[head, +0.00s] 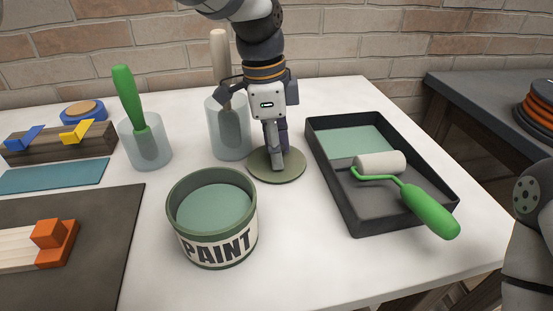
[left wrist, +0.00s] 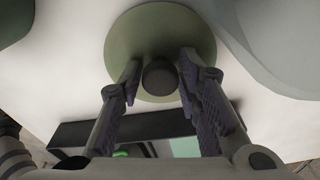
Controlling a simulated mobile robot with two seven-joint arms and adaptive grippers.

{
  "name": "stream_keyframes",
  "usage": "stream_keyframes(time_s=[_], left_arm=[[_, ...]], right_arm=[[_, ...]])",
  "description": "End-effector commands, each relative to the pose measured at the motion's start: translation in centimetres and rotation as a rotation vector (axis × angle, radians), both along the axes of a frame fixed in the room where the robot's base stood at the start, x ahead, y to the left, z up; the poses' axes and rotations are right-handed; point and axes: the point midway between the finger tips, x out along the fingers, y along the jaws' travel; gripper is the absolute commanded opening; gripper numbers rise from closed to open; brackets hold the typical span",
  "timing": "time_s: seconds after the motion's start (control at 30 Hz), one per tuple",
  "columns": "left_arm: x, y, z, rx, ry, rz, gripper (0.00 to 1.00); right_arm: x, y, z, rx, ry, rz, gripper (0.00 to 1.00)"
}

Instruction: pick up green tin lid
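The green tin lid (head: 296,174) lies flat on the white table, between the paint tin and the roller tray. My left gripper (head: 277,164) points down over it, its fingers hiding the lid's middle in the head view. In the left wrist view the round lid (left wrist: 150,22) has a dark knob (left wrist: 160,76) at its centre. The fingers of my left gripper (left wrist: 158,86) stand open on either side of the knob, with narrow gaps seen. The lid rests on the table. My right gripper is out of view.
The open paint tin (head: 213,225) stands in front of the lid. The black roller tray (head: 345,205) with a green-handled roller (head: 430,210) is close on the right. Two clear cups (head: 150,155) (head: 229,140) with handled tools stand behind and left.

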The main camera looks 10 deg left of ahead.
Motion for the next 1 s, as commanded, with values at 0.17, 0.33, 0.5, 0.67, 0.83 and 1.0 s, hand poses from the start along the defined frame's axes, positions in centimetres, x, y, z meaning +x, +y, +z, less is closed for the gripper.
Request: stream_keyframes(time_s=[0.17,0.33,0.5,0.67,0.83,1.0], left_arm=[[0.0,0.0,0.0,0.000,0.000,0.000,0.01],[0.0,0.0,0.0,0.000,0.000,0.000,0.01],[0.1,0.0,1.0,-0.002,-0.002,0.000,0.01],[-0.7,0.1,4.4,-0.001,-0.005,0.000,0.01],[-4.3,0.5,9.2,-0.001,-0.018,-0.001,0.01],[-9.7,1.2,11.4,-0.001,-0.004,-0.002,0.01]], right_arm=[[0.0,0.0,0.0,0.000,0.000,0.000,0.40],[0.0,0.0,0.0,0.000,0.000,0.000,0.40],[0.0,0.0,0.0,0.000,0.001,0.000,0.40],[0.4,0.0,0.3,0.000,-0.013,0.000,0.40],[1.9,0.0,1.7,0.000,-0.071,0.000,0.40],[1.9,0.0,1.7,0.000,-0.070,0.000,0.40]])
